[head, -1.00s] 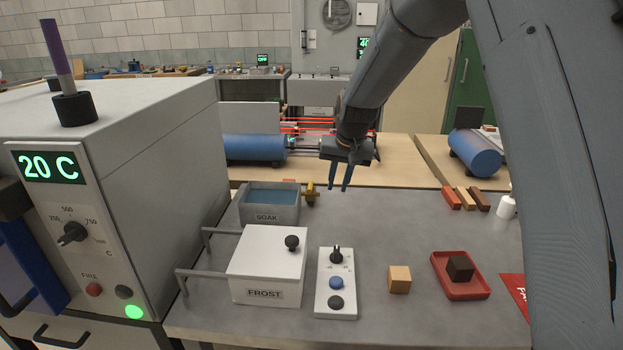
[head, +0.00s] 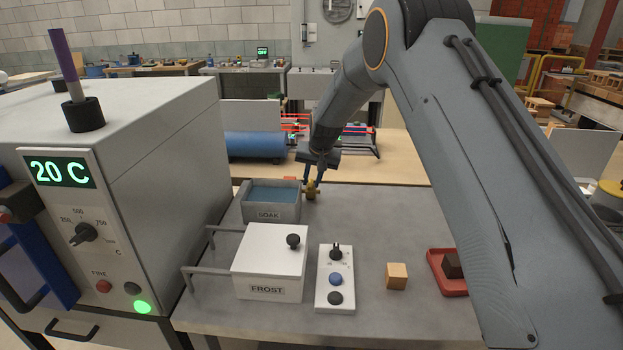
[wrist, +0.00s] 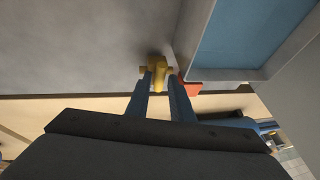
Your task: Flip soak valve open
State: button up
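The soak tank (head: 272,214) is a grey open box labelled SOAK with blue liquid in it, at the back left of the grey bench. Its small brass valve (head: 311,191) sticks out at its right side. The yellow valve also shows in the wrist view (wrist: 159,74), beside the tank's wall (wrist: 195,40). My gripper (head: 314,178) points down at the valve. In the wrist view my blue fingers (wrist: 160,84) are apart, with the tips on either side of the valve's near end. Whether they touch it, I cannot tell.
The white FROST box (head: 268,262) and a control panel (head: 335,290) stand in front of the tank. An orange cube (head: 397,276) and a red tray (head: 446,283) are to the right. A furnace (head: 150,130) reading 20 C borders the left. The bench right of the valve is clear.

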jog(key=shift+w+f, duration=0.1)
jog(key=shift+f, duration=0.1)
grip_shut()
